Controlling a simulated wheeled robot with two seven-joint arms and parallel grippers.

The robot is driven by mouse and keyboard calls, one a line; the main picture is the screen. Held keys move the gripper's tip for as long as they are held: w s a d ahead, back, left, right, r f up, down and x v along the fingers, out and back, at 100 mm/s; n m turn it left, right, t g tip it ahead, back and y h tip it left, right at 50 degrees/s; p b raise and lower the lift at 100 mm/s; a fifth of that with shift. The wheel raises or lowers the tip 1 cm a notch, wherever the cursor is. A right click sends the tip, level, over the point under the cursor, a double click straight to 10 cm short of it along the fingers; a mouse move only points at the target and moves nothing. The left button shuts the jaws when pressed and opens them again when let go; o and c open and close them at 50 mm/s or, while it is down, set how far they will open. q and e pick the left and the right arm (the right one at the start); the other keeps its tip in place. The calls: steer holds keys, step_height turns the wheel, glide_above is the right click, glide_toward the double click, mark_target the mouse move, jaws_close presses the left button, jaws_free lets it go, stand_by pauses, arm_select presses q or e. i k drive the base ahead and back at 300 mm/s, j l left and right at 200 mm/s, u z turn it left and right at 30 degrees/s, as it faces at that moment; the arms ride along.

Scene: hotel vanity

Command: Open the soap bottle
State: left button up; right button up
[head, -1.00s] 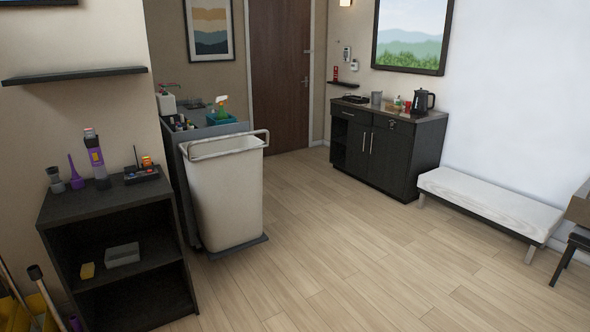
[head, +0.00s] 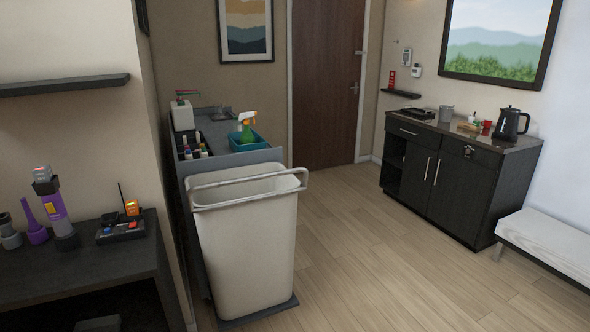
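I cannot make out for sure which thing is the soap bottle. On the housekeeping cart (head: 262,160) in the head view, a white container (head: 182,116) with a red and green top stands at the back left. Several small bottles (head: 193,145) sit in a compartment in front of it. A green spray bottle with an orange and white head (head: 247,131) stands in a teal caddy (head: 250,145). Neither of my grippers is in view.
A large cream bin (head: 245,245) stands at the cart's near end. A dark shelf unit (head: 75,275) with tools is at the left. A dark cabinet (head: 440,185) with a black kettle (head: 512,123) and a white bench (head: 550,240) are at the right. Wooden floor lies clear between them.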

mark_target(237, 124)
steer(key=i+l, duration=0.1)
steer(key=i, duration=0.5)
steer(key=i+l, duration=0.1)
steer(key=i, duration=0.5)
steer(key=i+l+u, duration=0.3)
steer(key=i+u, duration=0.15)
steer(key=i, duration=0.15)
steer(key=i+l+u, duration=0.45)
steer(key=i+l+z, duration=0.1)
steer(key=z, duration=0.2)
steer(key=i+l+z, duration=0.1)
steer(key=l, duration=0.35)
steer(key=i+l+z, duration=0.15)
steer(key=l, duration=0.25)
steer(key=i+l+z, duration=0.1)
steer(key=l, duration=0.3)
steer(key=i+l, duration=0.45)
steer(key=i+l+z, duration=0.1)
steer(key=i+l, duration=0.3)
steer(key=i, duration=0.25)
steer(key=i+u, duration=0.2)
steer(key=i, duration=0.6)
steer(key=i+l+u, duration=0.15)
steer(key=i, duration=0.65)
steer(key=i+u, duration=0.7)
steer(key=i+l+u, duration=0.15)
steer(key=i+u, duration=0.15)
steer(key=i, duration=0.1)
